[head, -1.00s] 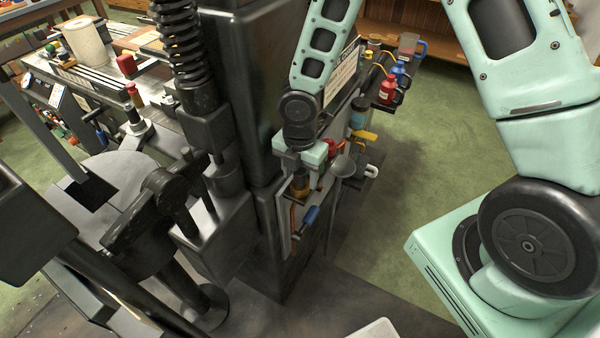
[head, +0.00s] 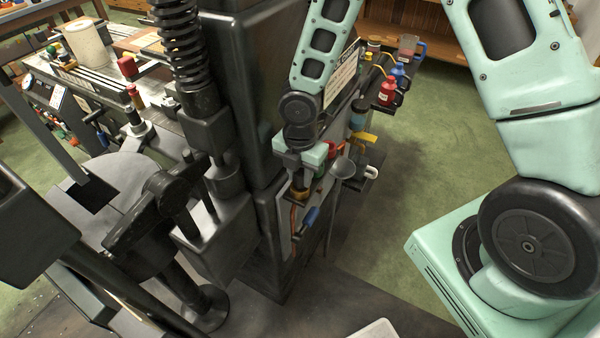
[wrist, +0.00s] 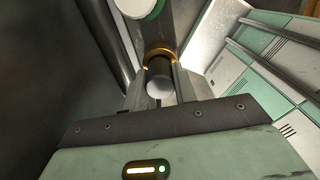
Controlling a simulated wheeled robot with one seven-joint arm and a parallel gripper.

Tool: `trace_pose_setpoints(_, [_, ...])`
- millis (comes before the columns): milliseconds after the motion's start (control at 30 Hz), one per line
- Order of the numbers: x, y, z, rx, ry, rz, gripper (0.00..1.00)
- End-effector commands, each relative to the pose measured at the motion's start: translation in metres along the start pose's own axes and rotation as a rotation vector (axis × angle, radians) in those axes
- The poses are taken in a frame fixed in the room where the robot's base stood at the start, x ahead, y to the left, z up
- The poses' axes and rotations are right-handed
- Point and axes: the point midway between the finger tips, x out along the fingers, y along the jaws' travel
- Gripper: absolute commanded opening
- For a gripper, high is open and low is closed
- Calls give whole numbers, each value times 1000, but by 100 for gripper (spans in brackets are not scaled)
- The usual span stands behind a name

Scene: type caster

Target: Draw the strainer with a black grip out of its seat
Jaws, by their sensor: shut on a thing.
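My gripper (wrist: 160,72) is shut on a short dark grip with a pale rounded end, which I take to be the strainer's black grip (wrist: 159,89). A brass-coloured ring (wrist: 158,52) surrounds the far end of the grip in the wrist view. Whether the strainer is still inside this ring cannot be told. In the head view my gripper (head: 299,182) points down at the rack on the side of the dark machine, with brass showing just below its fingers. The rest of the strainer is hidden.
A grey ladle (head: 343,168) hangs close to the right of my gripper. A blue-handled tool (head: 311,217) is below it. A white mug (head: 370,172) and red bottle (head: 387,92) stand on nearby shelves. The dark machine column (head: 250,90) is close on the left. Green floor lies open at right.

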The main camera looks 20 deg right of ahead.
Motion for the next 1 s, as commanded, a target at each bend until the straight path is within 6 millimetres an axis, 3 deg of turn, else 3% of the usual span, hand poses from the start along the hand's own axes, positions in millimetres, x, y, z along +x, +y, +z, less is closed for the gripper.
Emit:
trace_pose_setpoints(467, [-9, 0, 0, 0, 0, 0, 0])
trace_pose_setpoints(1000, [-40, 0, 0, 0, 0, 0, 0])
